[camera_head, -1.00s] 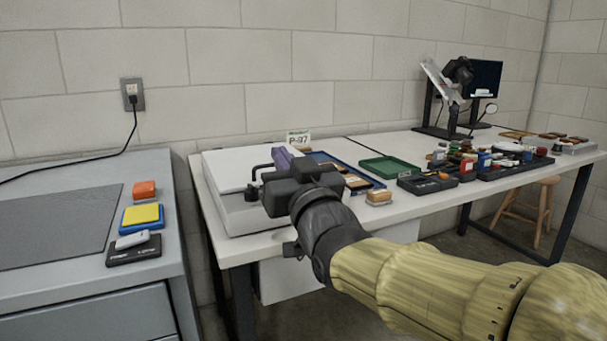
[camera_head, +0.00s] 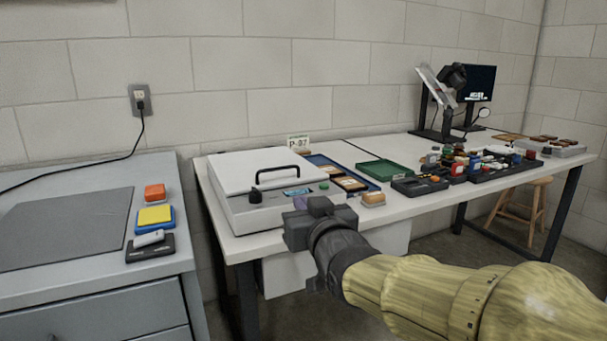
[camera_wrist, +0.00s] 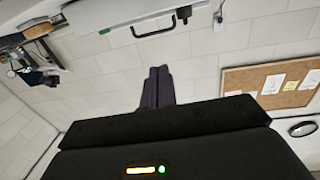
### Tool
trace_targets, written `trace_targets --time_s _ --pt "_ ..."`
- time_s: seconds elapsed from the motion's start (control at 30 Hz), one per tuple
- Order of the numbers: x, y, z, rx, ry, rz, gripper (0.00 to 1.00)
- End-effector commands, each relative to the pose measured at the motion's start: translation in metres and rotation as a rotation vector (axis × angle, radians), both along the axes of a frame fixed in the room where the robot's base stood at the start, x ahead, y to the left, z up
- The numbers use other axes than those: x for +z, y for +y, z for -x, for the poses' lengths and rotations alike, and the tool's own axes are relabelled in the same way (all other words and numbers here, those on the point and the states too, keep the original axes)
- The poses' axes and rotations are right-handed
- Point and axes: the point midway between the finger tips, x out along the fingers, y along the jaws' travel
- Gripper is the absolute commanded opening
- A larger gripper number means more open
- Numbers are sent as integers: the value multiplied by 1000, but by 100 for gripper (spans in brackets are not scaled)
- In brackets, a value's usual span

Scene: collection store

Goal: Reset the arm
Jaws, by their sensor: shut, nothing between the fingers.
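My gripper (camera_head: 300,202) is in front of the white lidded box at the near end of the white table. Its fingers are purplish and partly hidden behind the gripper's dark body in the head view. In the wrist view the two dark fingers (camera_wrist: 158,87) lie together, with nothing between them. My arm reaches in from the lower right of the head view.
The white box (camera_head: 235,172) has a black handle and a shut lid. Past it are a blue tray (camera_head: 373,184), a green tray (camera_head: 388,167) and black trays of small items. A grey cabinet (camera_head: 90,275) stands left. A corkboard (camera_wrist: 235,82) shows in the wrist view.

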Motion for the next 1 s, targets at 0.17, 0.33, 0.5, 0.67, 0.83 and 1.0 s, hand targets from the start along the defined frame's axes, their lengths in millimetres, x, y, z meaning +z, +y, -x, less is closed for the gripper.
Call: trace_targets --time_s 0.17,0.33,0.5,0.67,0.83,1.0 --pt "-40 -29 -2 -63 209 67 0" --pt "-98 -72 18 -143 516 143 0" --pt "-153 -116 71 -219 873 204 0" --pt "-180 -143 128 -260 1149 227 0" --pt "-179 -154 167 -276 1316 234 0" --pt "-150 -153 166 -276 1310 235 0"
